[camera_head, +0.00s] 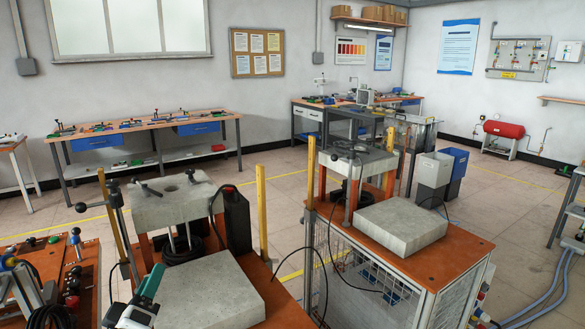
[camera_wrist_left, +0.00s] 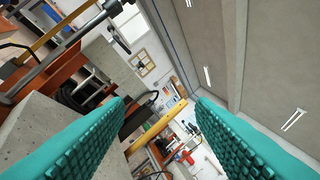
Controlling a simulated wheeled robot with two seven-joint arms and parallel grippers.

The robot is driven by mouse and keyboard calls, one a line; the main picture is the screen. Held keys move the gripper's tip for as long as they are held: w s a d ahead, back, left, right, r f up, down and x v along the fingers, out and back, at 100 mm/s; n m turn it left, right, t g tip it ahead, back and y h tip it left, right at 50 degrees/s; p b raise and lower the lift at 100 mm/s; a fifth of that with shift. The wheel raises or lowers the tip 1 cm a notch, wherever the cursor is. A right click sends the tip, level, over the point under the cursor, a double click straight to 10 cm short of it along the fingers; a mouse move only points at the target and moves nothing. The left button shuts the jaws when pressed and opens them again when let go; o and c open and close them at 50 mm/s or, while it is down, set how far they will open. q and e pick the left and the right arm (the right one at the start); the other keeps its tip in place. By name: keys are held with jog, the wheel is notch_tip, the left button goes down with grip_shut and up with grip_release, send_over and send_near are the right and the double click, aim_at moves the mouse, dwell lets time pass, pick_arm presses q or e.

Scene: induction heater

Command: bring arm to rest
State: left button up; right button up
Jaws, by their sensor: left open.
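My left gripper (camera_head: 150,284) shows at the bottom left of the head view, with teal fingers on a white and black body. It is beside the near concrete block (camera_head: 208,291), over its left edge; I cannot tell whether it touches. In the left wrist view my left gripper (camera_wrist_left: 159,102) is open, its two ribbed teal fingers apart with nothing between them. My right gripper is in neither view.
A heater station with a concrete top (camera_head: 165,206) and yellow posts (camera_head: 262,212) stands just beyond the gripper. A second station (camera_head: 400,223) is to the right. A control panel (camera_head: 72,275) is at the left. Tiled floor (camera_head: 290,190) lies open behind.

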pick_arm(q)
jog(key=s+d+f+m+g+h, duration=0.1)
jog(key=s+d+f+m+g, duration=0.1)
jog(key=f, duration=0.3)
jog(key=s+d+f+m+g+h, duration=0.1)
jog(key=s+d+f+m+g, duration=0.2)
jog(key=s+f, duration=0.2)
jog(key=s+d+f+m+g+h, duration=0.1)
jog(key=s+d+f+m+g, duration=0.1)
jog(key=f, duration=0.3)
jog(key=shift+s+d+f+m+g, duration=0.15)
jog(key=shift+s+d+m+g, duration=0.15)
jog(key=shift+s+m+g, duration=0.35)
jog(key=s+f+m+g+y, duration=0.2)
jog(key=s+f+g, duration=0.2)
jog(key=s, duration=0.6)
jog(key=s+f+m+g+y, duration=0.15)
jog(key=s+f+g, duration=0.35)
jog(key=s, duration=0.5)
notch_tip(320, 180, down, 26)
jog(key=g, duration=0.1)
jog(key=s+a+f, duration=0.1)
jog(key=s+f, duration=0.7)
jog(key=s+a+f+g, duration=0.1)
jog(key=s+a+f, duration=0.1)
jog(key=s+f, duration=0.6)
jog(key=shift+s+a, duration=0.3)
jog(key=shift+s, duration=0.3)
